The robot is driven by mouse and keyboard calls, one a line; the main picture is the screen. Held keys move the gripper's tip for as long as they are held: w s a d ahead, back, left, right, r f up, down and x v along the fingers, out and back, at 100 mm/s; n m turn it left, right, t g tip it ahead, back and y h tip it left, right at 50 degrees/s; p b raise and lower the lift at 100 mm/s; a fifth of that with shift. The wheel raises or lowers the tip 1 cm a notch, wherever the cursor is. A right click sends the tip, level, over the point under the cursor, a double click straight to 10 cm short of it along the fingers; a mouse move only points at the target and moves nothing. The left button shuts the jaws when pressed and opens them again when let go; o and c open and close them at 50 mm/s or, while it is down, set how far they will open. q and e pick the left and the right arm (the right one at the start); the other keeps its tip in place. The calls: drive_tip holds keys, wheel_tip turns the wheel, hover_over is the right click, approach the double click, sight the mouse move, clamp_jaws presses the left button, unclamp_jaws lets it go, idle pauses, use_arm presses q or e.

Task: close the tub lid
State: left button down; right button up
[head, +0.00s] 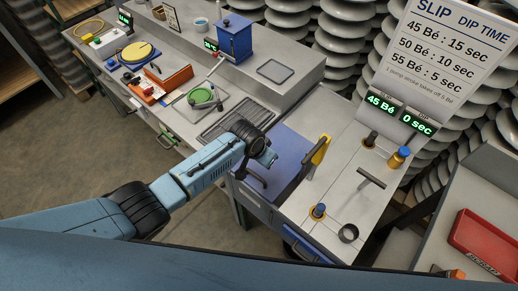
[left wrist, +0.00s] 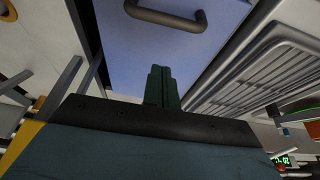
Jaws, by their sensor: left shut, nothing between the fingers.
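The blue tub lid (head: 288,143) lies in the bench top at the middle of the head view, beside the draining rack. It looks roughly level with the bench, but my gripper hides part of it and I cannot tell whether it is fully down. In the left wrist view the blue panel (left wrist: 130,60) fills the upper middle, with a dark bar handle (left wrist: 168,18) at the top. My left gripper (head: 268,158) is over the lid, its fingers shut and empty; they also show in the wrist view (left wrist: 160,85), pointing at the panel below the handle. My right gripper is out of view.
A yellow-handled tool (head: 318,152) stands at the lid's right edge. A grey T-shaped handle (head: 370,178), a dark ring (head: 348,233) and displays (head: 400,114) are further right. The draining rack (head: 232,118) is left of the lid. A red scrap tray (head: 480,243) is lower right.

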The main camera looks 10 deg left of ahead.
use_arm(q)
drive_tip(key=p+v, duration=0.1)
drive_tip(key=v, duration=0.6)
drive_tip(key=s+a+r+n+y, duration=0.1)
drive_tip(key=s+a+r+n, duration=0.15)
drive_tip(key=s+a, duration=0.45)
drive_tip(key=s+a+r+n, duration=0.1)
drive_tip(key=s+a+r, duration=0.3)
drive_tip(key=s, duration=0.6)
drive_tip(key=s+a+r+n+y, duration=0.1)
drive_tip(key=s+a+r, duration=0.2)
drive_tip(key=s+a, duration=0.4)
wheel_tip(320, 180, down, 30)
drive_tip(key=s+d+g+b, duration=0.1)
drive_tip(key=s+d+b, duration=0.1)
drive_tip(key=b, duration=0.5)
drive_tip(key=s+a+f+b, duration=0.1)
drive_tip(key=s+f+b, duration=0.2)
drive_tip(key=s+f, duration=0.5)
drive_tip(key=s+a+f+g+b, duration=0.1)
drive_tip(key=s+a+f+b, duration=0.1)
drive_tip(key=s+f, duration=0.7)
wheel_tip(320, 180, down, 7)
drive_tip(key=shift+s+a+r+b, duration=0.1)
drive_tip(key=shift+s+a+b, duration=0.15)
drive_tip(key=shift+b, duration=0.6)
